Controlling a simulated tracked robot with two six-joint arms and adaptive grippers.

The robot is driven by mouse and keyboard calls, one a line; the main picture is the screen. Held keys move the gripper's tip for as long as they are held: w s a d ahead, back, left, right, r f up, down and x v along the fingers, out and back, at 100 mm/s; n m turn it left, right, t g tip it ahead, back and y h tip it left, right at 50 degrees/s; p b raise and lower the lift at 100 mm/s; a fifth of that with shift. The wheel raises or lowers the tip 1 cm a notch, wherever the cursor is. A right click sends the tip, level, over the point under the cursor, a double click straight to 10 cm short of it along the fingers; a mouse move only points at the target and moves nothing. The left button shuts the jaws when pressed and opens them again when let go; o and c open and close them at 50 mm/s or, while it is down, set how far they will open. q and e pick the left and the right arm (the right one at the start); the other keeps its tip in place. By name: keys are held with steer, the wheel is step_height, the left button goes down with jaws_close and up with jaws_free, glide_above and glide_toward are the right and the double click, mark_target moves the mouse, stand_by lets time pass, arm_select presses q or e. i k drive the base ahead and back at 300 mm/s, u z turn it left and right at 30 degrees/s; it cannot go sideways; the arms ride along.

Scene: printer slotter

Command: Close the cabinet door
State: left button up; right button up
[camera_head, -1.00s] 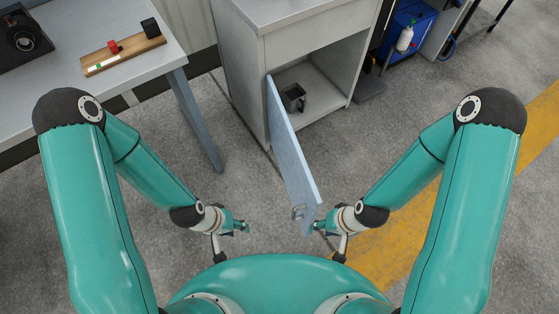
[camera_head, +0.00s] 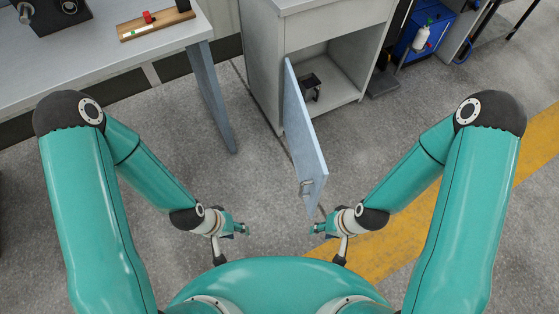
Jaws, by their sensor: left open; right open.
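The grey cabinet (camera_head: 266,75) stands at the top centre with its compartment showing. Its light blue door (camera_head: 306,145) is swung wide open toward me, hinged on the left side of the opening. A small metal handle (camera_head: 306,187) sits near the door's free end. My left gripper (camera_head: 243,231) is open and empty, left of the door and apart from it. My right gripper (camera_head: 316,229) is open and empty, just below the door's free end in the picture; a small gap shows between them.
A dark box-like object (camera_head: 311,86) sits inside the cabinet. A grey workbench (camera_head: 100,60) with a wooden board (camera_head: 156,24) stands at the left. A blue cart (camera_head: 420,28) is at the top right. Grey floor is clear around the door.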

mark_target(312, 170)
steer(key=z, duration=0.05)
steer(key=k, duration=0.2)
steer(key=z, duration=1.2)
steer(key=i, duration=0.1)
steer(key=u, duration=2.5)
steer(key=i, duration=0.65)
steer(key=z, duration=1.05)
